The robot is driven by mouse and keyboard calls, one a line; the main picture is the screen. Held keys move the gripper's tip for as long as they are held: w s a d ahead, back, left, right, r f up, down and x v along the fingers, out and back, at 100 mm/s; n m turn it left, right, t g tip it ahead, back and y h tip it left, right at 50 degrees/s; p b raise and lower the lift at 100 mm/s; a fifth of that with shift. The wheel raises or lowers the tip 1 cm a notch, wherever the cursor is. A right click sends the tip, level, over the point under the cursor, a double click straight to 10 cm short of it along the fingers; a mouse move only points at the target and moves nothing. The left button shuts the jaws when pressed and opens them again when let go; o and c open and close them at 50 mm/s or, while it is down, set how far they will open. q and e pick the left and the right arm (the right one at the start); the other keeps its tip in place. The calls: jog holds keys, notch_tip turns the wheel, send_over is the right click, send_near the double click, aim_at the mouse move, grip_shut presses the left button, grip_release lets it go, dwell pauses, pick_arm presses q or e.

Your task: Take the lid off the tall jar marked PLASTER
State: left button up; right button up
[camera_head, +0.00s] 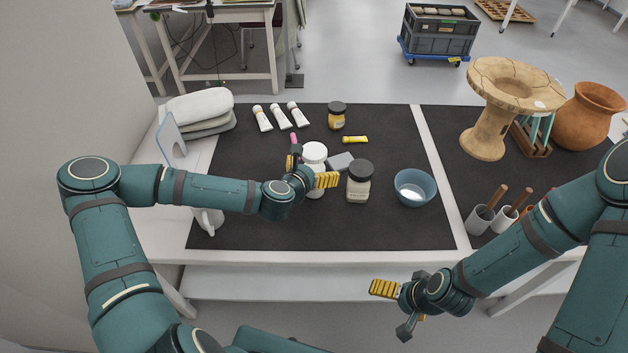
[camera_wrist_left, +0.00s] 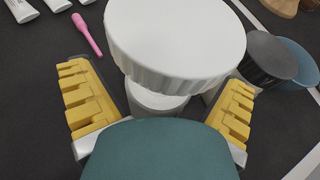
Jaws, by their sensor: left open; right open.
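A white jar with a broad white ribbed lid (camera_head: 314,151) stands on the dark mat, partly hidden by my left gripper. In the left wrist view the lid (camera_wrist_left: 175,40) fills the top middle, with part of the white jar body (camera_wrist_left: 155,102) below it. My left gripper (camera_head: 312,168) is open, its yellow fingers on either side of the jar, apart from the lid. A dark-lidded jar (camera_head: 358,185) stands to the right. I cannot read PLASTER on either jar. My right gripper (camera_head: 394,297) is open and empty in front of the table.
A blue bowl (camera_head: 414,188), a grey block (camera_head: 340,162), a small yellow-labelled jar (camera_head: 337,116), a yellow tube (camera_head: 355,139) and several white tubes (camera_head: 280,117) lie around. A pink-handled tool (camera_wrist_left: 88,36) lies close by.

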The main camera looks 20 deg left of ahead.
aim_at(314, 151)
pick_arm(q)
jog(key=c, duration=1.4)
jog(key=shift+r, duration=0.1)
notch_tip(314, 151, up, 10)
jog(key=p, duration=0.3)
jog(key=o, duration=0.7)
jog(key=c, duration=0.7)
